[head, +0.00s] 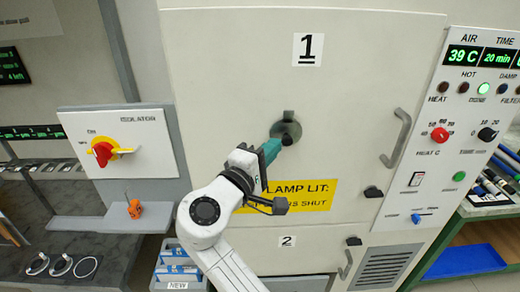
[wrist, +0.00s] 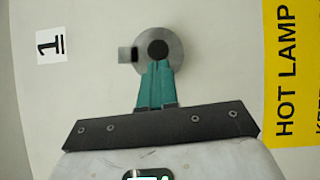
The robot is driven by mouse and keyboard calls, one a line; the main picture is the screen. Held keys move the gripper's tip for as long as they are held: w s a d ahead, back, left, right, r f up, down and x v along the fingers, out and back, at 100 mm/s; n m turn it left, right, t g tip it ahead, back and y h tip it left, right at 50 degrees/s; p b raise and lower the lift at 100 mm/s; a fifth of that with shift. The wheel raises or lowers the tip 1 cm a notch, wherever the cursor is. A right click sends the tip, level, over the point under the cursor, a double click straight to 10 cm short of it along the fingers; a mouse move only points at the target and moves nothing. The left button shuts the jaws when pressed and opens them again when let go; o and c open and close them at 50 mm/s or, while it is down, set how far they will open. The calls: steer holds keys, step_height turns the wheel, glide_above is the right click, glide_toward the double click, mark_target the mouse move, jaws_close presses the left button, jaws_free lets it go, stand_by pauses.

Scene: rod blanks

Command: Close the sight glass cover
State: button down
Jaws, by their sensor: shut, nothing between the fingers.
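The sight glass is on the white cabinet door marked 1, as a round grey disc (head: 291,126) with a dark round middle and a small grey tab (head: 288,115) at its upper edge. In the wrist view the disc (wrist: 177,50) shows with the tab (wrist: 126,54) on its left. I cannot tell which part is the cover or how far it is turned. My gripper (head: 281,137) has teal fingers, shut and empty, with the tips (wrist: 158,66) at the dark middle. Contact cannot be told. The fingers hide part of the disc.
A yellow hot lamp label (head: 318,196) is below the disc. A door handle (head: 396,138) stands out to the right, beside a control panel (head: 468,130). An isolator box (head: 125,165) with a red knob is at the left. The door around the disc is bare.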

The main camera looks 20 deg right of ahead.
steer(key=shift+s+d+f+n+h, duration=0.15)
steer(key=shift+d+n+h, duration=0.15)
steer(key=shift+d+n, duration=0.3)
stand_by(0.3)
